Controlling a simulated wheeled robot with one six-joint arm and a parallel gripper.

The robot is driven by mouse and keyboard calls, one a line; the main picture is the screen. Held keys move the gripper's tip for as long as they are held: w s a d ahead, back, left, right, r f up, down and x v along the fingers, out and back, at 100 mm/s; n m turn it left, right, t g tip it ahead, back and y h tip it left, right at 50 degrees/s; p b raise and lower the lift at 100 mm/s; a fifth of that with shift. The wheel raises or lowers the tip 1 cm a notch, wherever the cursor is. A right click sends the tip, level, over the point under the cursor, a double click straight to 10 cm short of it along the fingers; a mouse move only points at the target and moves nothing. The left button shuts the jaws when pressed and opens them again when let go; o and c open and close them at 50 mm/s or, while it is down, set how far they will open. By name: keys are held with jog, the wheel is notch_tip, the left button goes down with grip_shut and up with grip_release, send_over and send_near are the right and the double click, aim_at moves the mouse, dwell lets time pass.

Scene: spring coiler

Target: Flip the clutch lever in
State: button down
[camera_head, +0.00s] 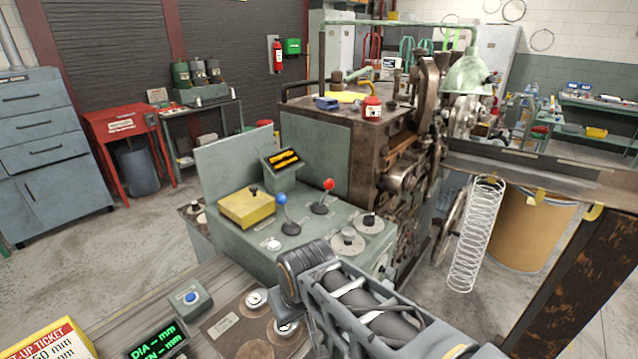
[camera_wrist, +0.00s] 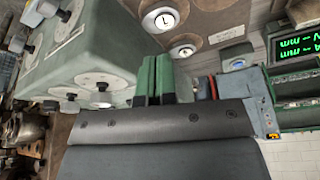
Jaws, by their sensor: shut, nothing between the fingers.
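On the green control console (camera_head: 230,240) in the head view stand two upright levers, a blue-ball lever (camera_head: 283,212) and a red-ball lever (camera_head: 325,195). Their labels are too small to read, so I cannot tell which is the clutch lever. My gripper (camera_wrist: 155,62) shows in the wrist view with its green fingers together and empty. It points toward a brown plate with round buttons, apart from both levers. In the head view my arm hides the fingertips.
Beside the levers are a yellow box (camera_head: 246,207), a small display (camera_head: 283,160) and dial knobs (camera_head: 348,240). The button plate (camera_head: 228,325) lies in front of the console. The brown coiling machine (camera_head: 330,130) stands behind, with a wire spring (camera_head: 475,235) hanging at right.

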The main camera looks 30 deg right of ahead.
jog(key=shift+s+d, duration=0.1)
jog(key=shift+d, duration=0.05)
jog(key=w+d+r+m+t+y+b, duration=0.2)
jog(key=w+d+r+m, duration=0.4)
jog(key=w+d+m, duration=0.35)
jog(key=w+d+r+m+t, duration=0.1)
jog(key=d+r+m+t, duration=0.1)
jog(key=d, duration=0.7)
jog(key=w+d+r+m+t+h+b, duration=0.1)
jog(key=d+r+m, duration=0.3)
jog(key=d, duration=0.5)
jog(key=shift+w+r+m+t, duration=0.4)
jog(key=shift+m+t, duration=0.1)
jog(key=shift+m, duration=0.45)
jog(key=shift+a, duration=0.1)
jog(key=w+r+p+x, duration=0.1)
jog(key=r+p+x, duration=0.1)
jog(key=x, duration=1)
jog(key=shift+w+a, duration=0.25)
jog(key=shift+w, duration=0.4)
